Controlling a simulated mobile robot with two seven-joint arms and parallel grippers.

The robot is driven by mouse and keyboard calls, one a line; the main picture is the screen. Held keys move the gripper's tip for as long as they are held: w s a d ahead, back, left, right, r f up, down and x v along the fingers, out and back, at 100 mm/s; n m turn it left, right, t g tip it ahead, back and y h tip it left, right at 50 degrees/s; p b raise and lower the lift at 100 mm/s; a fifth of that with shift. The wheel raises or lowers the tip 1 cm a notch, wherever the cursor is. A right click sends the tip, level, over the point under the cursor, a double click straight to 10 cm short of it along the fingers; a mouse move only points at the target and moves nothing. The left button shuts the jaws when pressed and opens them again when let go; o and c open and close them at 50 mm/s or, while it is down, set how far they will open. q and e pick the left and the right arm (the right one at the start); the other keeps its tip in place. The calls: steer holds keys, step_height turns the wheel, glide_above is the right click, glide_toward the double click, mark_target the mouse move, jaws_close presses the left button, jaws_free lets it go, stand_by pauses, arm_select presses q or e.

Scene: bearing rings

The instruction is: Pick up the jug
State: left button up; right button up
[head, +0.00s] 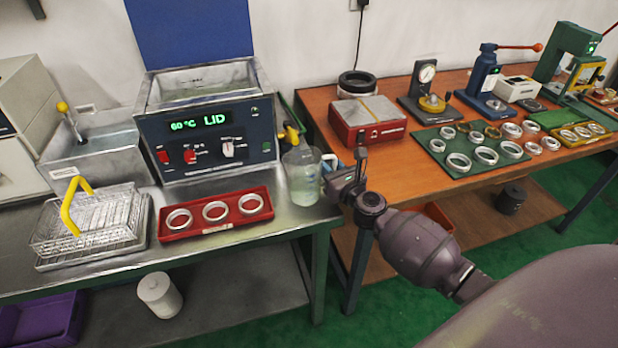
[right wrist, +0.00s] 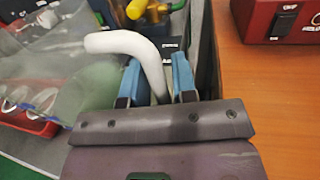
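The clear jug (head: 302,178), with pale liquid in it, stands upright at the right end of the steel bench. Its white handle (right wrist: 125,43) is on the side toward my right gripper (head: 336,172). In the right wrist view, the blue fingers of my right gripper (right wrist: 157,75) stand on either side of the handle. The gripper is open, with a narrow dark gap beside the handle. The jug's clear body (right wrist: 60,75) shows at the left of that view. My left gripper is not in view.
The wooden table (head: 390,165) and a red box (head: 368,125) are to the right, across a gap.

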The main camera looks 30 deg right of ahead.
steer(key=shift+w, duration=0.35)
jaws_close()
steer(key=shift+r, duration=0.1)
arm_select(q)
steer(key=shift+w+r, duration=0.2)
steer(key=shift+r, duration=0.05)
arm_select(e)
steer(key=shift+r, duration=0.2)
steer(key=shift+r+p, duration=0.6)
steer(key=shift+r, duration=0.15)
arm_select(q)
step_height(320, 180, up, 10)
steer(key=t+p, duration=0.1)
steer(key=p, duration=0.8)
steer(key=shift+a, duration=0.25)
arm_select(e)
step_height(320, 180, up, 18)
